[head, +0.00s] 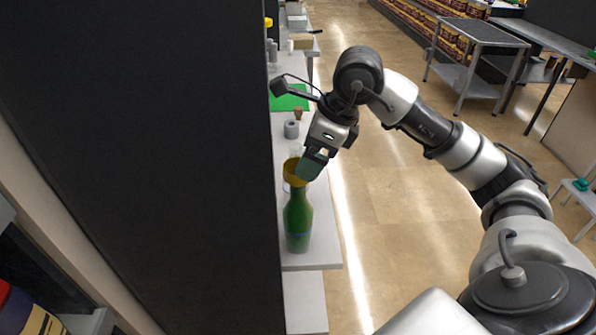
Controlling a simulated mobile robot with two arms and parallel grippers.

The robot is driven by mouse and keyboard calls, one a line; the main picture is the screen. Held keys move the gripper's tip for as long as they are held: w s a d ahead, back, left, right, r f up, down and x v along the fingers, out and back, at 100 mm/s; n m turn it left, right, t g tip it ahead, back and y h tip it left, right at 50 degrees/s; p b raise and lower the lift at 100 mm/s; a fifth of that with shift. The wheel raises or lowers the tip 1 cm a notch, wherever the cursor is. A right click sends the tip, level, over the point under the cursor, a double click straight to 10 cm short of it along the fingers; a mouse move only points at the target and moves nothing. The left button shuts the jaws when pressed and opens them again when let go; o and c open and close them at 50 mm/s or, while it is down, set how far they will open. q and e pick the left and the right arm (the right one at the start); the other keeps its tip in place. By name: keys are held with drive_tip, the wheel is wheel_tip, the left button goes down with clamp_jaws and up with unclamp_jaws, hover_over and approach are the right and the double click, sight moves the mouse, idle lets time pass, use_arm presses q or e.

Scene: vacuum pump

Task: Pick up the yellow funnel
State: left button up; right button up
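The yellow funnel (292,172) sits at the mouth of a green bottle (298,222) that stands upright on a narrow white table. My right gripper (311,165) comes down from above and to the right, and its fingertips overlap the right side of the funnel's rim in the picture. I cannot tell whether the fingers touch the funnel or are closed on it. The dark panel at the left ends right beside the funnel's left edge. My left gripper is not in view.
A large dark panel (150,150) fills the left and hides part of the white table (323,240). Behind the bottle are a grey ring-shaped part (291,129), a small brown object (298,112) and a green mat (289,98). The floor at right is open, with a metal cart (478,34) farther back.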

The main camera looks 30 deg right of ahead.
sight(289, 166)
drive_tip(key=p+x, duration=0.1)
drive_tip(key=x, duration=0.1)
drive_tip(key=p+x, duration=0.1)
drive_tip(key=x, duration=0.1)
drive_tip(key=shift+s+a+f, duration=0.1)
drive_tip(key=shift+a, duration=0.25)
drive_tip(key=shift+f, duration=0.3)
drive_tip(key=shift+a+f, duration=0.1)
drive_tip(key=shift+f, duration=0.05)
drive_tip(key=shift+w, duration=0.2)
drive_tip(key=c, duration=0.5)
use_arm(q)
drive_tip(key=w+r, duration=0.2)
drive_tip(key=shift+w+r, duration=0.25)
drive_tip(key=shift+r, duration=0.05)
use_arm(e)
drive_tip(key=c, duration=0.5)
